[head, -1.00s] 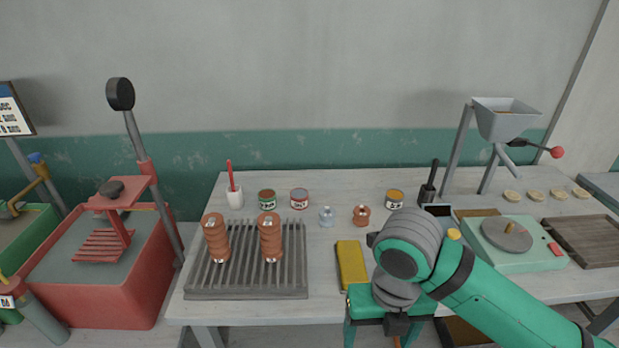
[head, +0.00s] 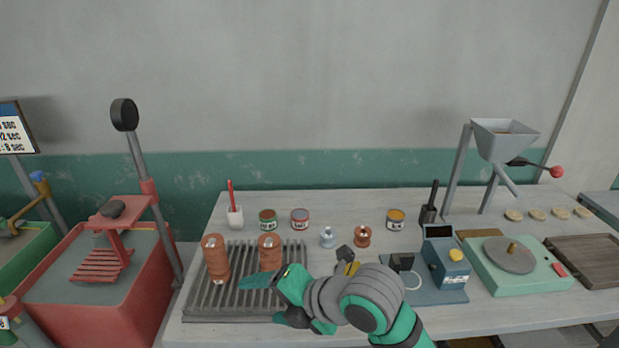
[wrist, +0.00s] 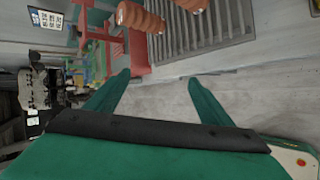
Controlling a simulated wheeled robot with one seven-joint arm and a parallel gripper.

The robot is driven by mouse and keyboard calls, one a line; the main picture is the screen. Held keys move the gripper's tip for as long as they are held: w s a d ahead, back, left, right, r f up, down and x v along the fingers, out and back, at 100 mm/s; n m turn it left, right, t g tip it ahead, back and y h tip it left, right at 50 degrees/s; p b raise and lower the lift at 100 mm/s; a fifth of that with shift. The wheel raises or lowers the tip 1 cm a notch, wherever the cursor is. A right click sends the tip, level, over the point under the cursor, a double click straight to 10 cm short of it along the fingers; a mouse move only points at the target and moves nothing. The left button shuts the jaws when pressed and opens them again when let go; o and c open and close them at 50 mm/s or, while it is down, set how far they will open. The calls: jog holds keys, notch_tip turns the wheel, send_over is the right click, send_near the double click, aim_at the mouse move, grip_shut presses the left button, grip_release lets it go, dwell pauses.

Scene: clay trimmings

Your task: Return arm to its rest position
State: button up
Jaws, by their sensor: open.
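My gripper (head: 262,298) is over the front of the table, at the front right of the grey slatted rack, pointing left. In the wrist view my gripper (wrist: 158,88) shows two green fingers spread apart with nothing between them. My green and grey arm reaches in from the lower right in the head view and hides part of the table and the rack's right front.
The slatted rack (head: 214,308) holds two copper-coloured ribbed pieces, a left one (head: 215,259) and a right one (head: 269,252). Cans and small items stand behind. A blue device (head: 446,262) and a turntable scale (head: 514,277) sit to the right. A red tub (head: 92,320) stands left.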

jog(key=w+a+r+m+t+y, duration=0.5)
jog(key=m+t, duration=0.3)
jog(key=m, duration=0.4)
jog(key=s+d+f+m+t+h, duration=0.25)
jog(key=s+f+m+h, duration=0.35)
jog(key=f+m, duration=0.4)
jog(key=s+d+f+m+t+h, duration=0.2)
jog(key=s+d+f+m+h, duration=0.3)
jog(key=f+m, duration=0.5)
jog(key=s+d+f+g+h, duration=0.1)
jog(key=s+d+f, duration=0.1)
jog(key=s, duration=0.6)
jog(key=s+d+f+h, duration=0.1)
jog(key=s+f, duration=0.2)
jog(key=s, duration=0.6)
jog(key=s+d+f+g, duration=0.1)
jog(key=s+d+f, duration=0.1)
jog(key=s, duration=0.6)
jog(key=shift+s+d+f+n+g+h, duration=0.15)
jog(key=shift+d+f+n+g+h, duration=0.15)
jog(key=shift+d+f+g+h, duration=0.1)
